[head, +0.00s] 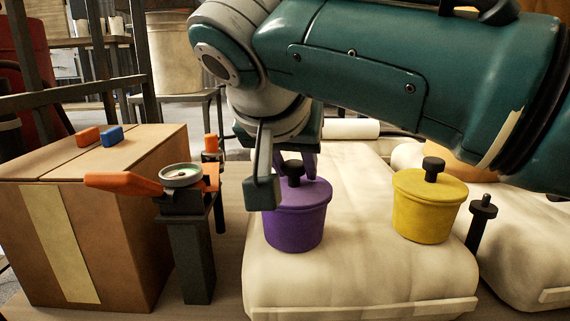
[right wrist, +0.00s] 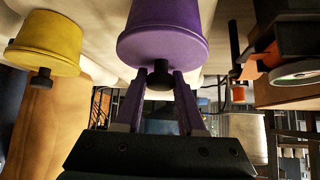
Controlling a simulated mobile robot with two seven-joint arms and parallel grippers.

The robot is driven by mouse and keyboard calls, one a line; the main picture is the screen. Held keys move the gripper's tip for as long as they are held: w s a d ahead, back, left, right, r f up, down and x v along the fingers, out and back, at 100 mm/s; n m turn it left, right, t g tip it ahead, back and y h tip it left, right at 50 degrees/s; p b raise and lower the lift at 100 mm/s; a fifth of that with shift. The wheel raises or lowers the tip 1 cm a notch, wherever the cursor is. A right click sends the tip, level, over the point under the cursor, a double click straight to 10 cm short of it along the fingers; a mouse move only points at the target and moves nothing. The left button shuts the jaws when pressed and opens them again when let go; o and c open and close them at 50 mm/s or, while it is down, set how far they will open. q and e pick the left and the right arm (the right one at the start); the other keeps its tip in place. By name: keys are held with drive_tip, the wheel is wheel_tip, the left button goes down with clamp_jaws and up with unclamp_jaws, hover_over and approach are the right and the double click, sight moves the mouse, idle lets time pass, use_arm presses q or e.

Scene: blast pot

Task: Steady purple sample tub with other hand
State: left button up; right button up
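The purple sample tub (head: 297,222) stands upright on a pale cushion-like sack, with a black knob (head: 292,170) on its lid. My right gripper (head: 299,166) is at the lid, coming down from above, its fingers partly hidden by the wrist. In the right wrist view the tub (right wrist: 163,35) appears upside down. There the purple fingers of my right gripper (right wrist: 159,77) stand either side of the black knob, with narrow gaps showing, so it looks open around it. My left gripper is not in view.
A yellow tub (head: 427,208) with a black knob stands to the right on the sack (head: 355,275). A black peg (head: 480,222) stands beside it. At left are a cardboard box (head: 80,225) and a dark post with an orange-handled gauge (head: 181,175).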

drive_tip(key=o, duration=0.4)
drive_tip(key=shift+o, duration=0.2)
drive_tip(key=p+v, duration=0.8)
drive_tip(key=v, duration=0.2)
